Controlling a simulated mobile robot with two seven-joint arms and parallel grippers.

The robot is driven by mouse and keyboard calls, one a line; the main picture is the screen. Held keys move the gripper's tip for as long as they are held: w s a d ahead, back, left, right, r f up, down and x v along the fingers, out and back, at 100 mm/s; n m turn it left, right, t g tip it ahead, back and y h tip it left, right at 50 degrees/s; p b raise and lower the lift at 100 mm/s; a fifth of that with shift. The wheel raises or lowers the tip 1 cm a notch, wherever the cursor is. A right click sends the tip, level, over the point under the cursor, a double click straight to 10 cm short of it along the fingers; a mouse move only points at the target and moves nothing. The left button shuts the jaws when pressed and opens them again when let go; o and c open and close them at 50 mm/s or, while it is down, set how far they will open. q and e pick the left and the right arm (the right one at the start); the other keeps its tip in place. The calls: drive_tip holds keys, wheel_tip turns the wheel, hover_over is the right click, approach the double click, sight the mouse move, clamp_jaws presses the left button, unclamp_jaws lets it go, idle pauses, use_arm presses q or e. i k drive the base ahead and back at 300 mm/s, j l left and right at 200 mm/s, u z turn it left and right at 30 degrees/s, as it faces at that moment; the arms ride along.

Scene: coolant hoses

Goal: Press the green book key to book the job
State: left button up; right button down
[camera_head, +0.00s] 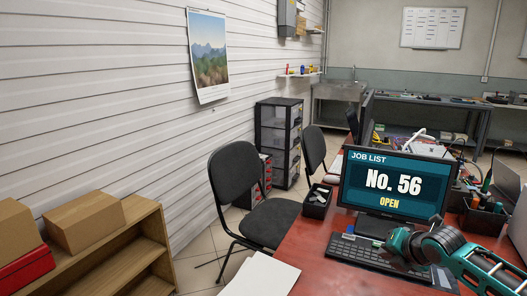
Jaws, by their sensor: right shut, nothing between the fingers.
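A monitor (394,190) stands on the red desk and reads "JOB LIST", "No. 56" and "OPEN". A black keyboard (352,252) lies in front of it. My right gripper (391,256) comes in from the right, low over the right part of the keyboard. It is shut and holds nothing. I cannot make out a green book key; the gripper and arm hide part of the keyboard and the desk there. I cannot tell whether the fingertips touch anything. My left gripper is not in view.
The red desk (311,240) carries white paper (262,276) at its front left, a black tray (317,202) and a tool holder (483,216). A black chair (240,180) stands left of the desk. A wooden shelf (110,250) with boxes is at the lower left.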

sight(374, 245)
drive_tip(key=k+l, duration=0.1)
drive_tip(key=k, duration=0.35)
drive_tip(key=k+l, duration=0.15)
drive_tip(key=k, duration=0.3)
